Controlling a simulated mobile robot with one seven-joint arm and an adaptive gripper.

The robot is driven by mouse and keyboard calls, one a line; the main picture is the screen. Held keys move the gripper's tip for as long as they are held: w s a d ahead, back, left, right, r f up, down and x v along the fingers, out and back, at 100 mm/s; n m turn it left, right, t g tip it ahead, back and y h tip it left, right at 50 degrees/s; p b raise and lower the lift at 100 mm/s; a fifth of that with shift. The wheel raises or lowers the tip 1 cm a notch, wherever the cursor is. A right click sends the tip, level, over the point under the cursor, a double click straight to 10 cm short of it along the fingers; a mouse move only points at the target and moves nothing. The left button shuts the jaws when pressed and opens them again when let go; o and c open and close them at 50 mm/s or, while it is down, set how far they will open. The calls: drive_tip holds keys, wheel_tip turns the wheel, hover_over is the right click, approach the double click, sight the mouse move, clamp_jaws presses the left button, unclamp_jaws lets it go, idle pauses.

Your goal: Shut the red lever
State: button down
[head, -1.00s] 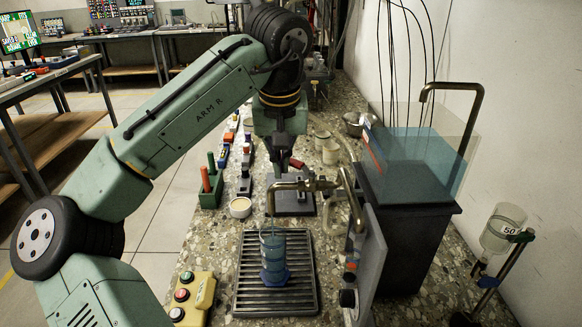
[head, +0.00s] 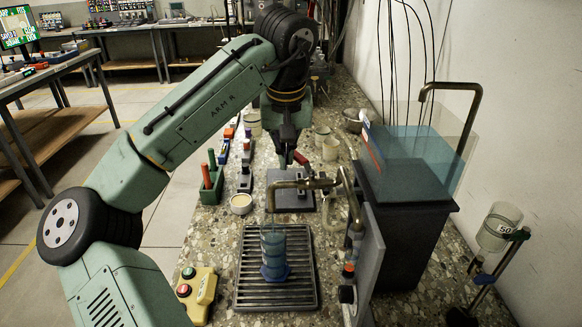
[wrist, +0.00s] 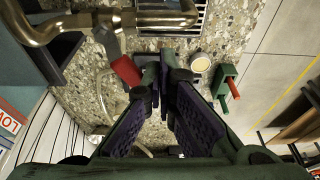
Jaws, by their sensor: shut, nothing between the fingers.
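The red lever (head: 301,158) sits on the brass pipework above the counter, close to my gripper. In the wrist view the red lever (wrist: 125,70) is just left of my fingertips, with a small gap showing. My gripper (wrist: 164,74) points down with its fingers together and nothing between them. In the head view my gripper (head: 287,157) is partly hidden by its own wrist, just left of the lever. The brass spout (head: 271,196) hangs over a clear cylinder (head: 273,253) holding blue liquid. A thin blue stream runs between them.
The cylinder stands on a slotted drain grate (head: 250,291). A clear-walled tank (head: 420,165) on a dark stand is at the right. A yellow button box (head: 203,290), a white dish (head: 241,204) and a green holder (head: 211,186) are at the left.

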drive_tip(key=shift+w+d+p, duration=0.45)
drive_tip(key=shift+w+d, duration=0.15)
drive_tip(key=shift+d, duration=0.15)
drive_tip(key=shift+w+d, duration=0.35)
drive_tip(key=shift+d, duration=0.3)
drive_tip(key=shift+a, duration=0.7)
